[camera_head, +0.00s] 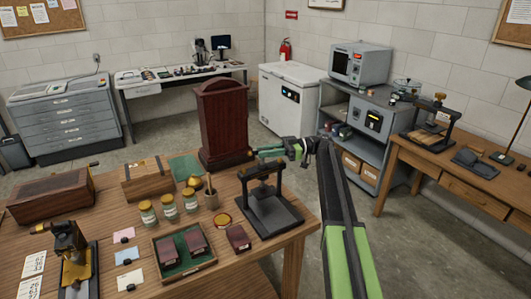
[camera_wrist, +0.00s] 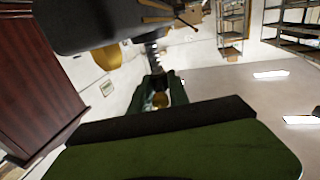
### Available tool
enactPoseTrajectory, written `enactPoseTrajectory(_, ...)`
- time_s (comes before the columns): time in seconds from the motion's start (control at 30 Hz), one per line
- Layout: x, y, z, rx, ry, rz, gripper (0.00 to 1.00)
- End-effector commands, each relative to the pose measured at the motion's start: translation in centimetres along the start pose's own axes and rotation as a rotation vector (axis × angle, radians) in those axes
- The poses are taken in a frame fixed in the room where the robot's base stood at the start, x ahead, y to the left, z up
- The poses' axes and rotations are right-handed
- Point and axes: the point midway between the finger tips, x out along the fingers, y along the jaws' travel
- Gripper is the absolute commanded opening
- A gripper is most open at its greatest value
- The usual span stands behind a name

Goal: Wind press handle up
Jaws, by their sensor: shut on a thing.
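The small dark press (camera_head: 283,214) stands on the near wooden table, with a flat grey bed and an upright frame. In the wrist view its dark top beam (camera_wrist: 95,22) fills the upper left, with a threaded screw (camera_wrist: 150,52) below it. My gripper (camera_head: 254,153) reaches in from the right, level with the top of the press. In the wrist view my gripper (camera_wrist: 160,92) is shut on the brass knob of the press handle (camera_wrist: 160,100). Another brass knob (camera_wrist: 107,57) shows to the left. The handle's bar is mostly hidden.
A tall dark red wooden case (camera_head: 222,120) stands close behind the press. A similar press (camera_head: 433,125) stands on the right-hand table. Floor beyond the near table's right edge is clear.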

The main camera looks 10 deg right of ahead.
Motion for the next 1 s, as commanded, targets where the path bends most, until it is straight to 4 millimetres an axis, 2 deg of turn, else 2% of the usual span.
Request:
enactPoseTrajectory(0.5,-0.01,-0.01,0.02,0.0,0.0,-0.022,0.0)
enactPoseTrajectory(0.53,-0.01,-0.02,0.02,0.0,0.0,-0.022,0.23)
enactPoseTrajectory(0.67,-0.02,-0.01,0.01,0.0,0.0,-0.021,0.4)
enactPoseTrajectory(1.0,-0.25,0.04,0.0,0.0,0.0,-0.021,0.4)
